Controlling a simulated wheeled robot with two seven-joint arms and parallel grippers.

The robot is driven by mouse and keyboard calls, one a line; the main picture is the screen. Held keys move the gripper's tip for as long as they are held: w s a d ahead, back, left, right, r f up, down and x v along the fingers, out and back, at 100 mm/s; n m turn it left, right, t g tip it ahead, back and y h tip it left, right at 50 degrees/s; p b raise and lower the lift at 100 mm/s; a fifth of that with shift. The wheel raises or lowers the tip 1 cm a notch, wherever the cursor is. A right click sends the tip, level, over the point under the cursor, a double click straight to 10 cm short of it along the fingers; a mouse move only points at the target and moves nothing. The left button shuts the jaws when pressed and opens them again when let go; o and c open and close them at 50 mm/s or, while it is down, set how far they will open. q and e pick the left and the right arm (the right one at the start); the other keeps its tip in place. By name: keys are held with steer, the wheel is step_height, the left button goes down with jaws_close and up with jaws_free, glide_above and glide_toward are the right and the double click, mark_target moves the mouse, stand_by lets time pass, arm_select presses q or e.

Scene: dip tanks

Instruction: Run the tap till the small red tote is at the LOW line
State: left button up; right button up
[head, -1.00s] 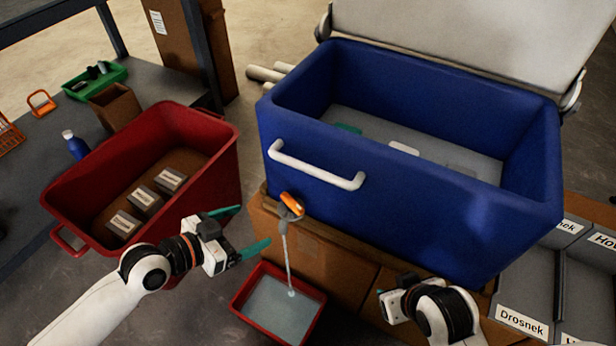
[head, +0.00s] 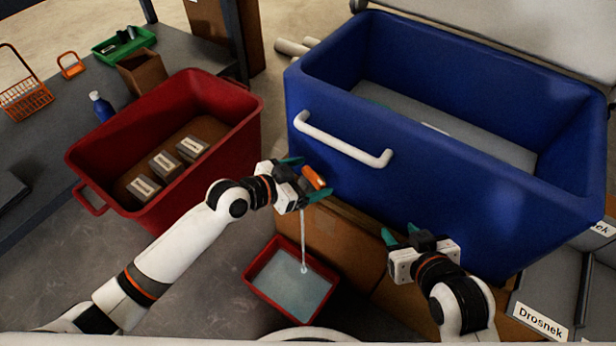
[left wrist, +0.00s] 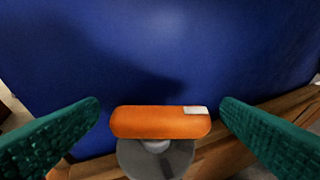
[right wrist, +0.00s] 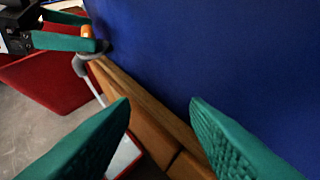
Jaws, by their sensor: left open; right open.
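The small red tote (head: 256,284) stands on the floor below the tap, with pale liquid in it. A stream (head: 303,238) falls from the tap into it. The level against any LOW line is too small to tell. The tap's orange handle (head: 314,178) is at the front of the blue tank (head: 420,190). My left gripper (head: 305,180) is open at the handle. In the left wrist view the orange handle (left wrist: 160,122) lies between its spread green fingers, apart from both. My right gripper (head: 405,237) is open and empty in front of the tank.
A larger red tote (head: 235,125) with several labelled blocks stands at left. A grey bench (head: 50,150) bears a blue bottle (head: 101,106), a green tray (head: 122,44) and orange baskets. Grey trays labelled Drosnek (head: 540,320) are at lower right.

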arm_select(q)
steer(key=c, duration=1)
steer(key=n+t+p, duration=0.1)
steer(key=p, duration=0.3)
steer(key=shift+d+r+y, duration=0.15)
steer(key=shift+r+y, duration=0.25)
steer(key=shift+n+p, duration=0.3)
steer(key=shift+p, duration=0.55)
arm_select(e)
steer(key=s+d+f+g+h, duration=0.25)
steer(key=s+f+g, duration=0.25)
steer(key=s+g, duration=0.3)
arm_select(q)
steer(key=n+t+y+p, duration=0.1)
steer(key=p, duration=0.1)
steer(key=shift+p, duration=0.4)
steer(key=shift+d+f+n+t+y+p, duration=0.2)
steer(key=shift+n+t+y+p, duration=0.5)
steer(key=shift+p, duration=0.55)
arm_select(e)
steer(key=s+f, duration=0.2)
steer(key=f, duration=0.7)
steer(key=s+d+f, duration=0.1)
steer(key=s+f, duration=0.1)
steer(key=f, duration=0.7)
steer(key=shift+f+y, duration=0.25)
steer(key=shift+y, duration=0.1)
arm_select(q)
steer(key=o, duration=1)
steer(key=shift+f, duration=0.1)
